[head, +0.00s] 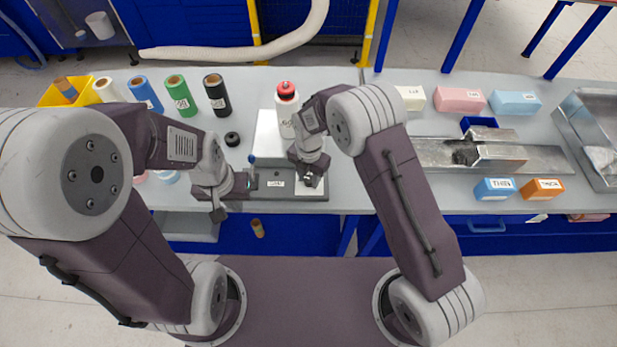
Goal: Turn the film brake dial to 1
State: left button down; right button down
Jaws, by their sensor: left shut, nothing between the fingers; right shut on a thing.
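My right gripper (308,180) points down over a small pale plate (311,190) at the front edge of the bench. It is shut on a small dark thing there, which appears to be the film brake dial; the fingers mostly hide it, and I cannot read its setting.
A white red-capped bottle (287,103) stands behind my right gripper. Several coloured rolls, including a black one (216,94), stand at the back left. Labelled foam blocks, including a pink one (460,100), and a metal fixture (545,158) lie to the right.

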aim_at(309, 179)
jog(key=shift+w+r, duration=0.15)
jog(key=shift+w, duration=0.05)
dwell(0.4)
jog(key=c, duration=1.3)
grip_release()
jog(key=o, duration=0.3)
jog(key=shift+o, duration=0.2)
jog(key=shift+s, duration=0.1)
notch_tip(309, 179, up, 9)
jog(key=b, duration=0.1)
jog(key=shift+b, duration=0.4)
jog(key=shift+d, duration=0.1)
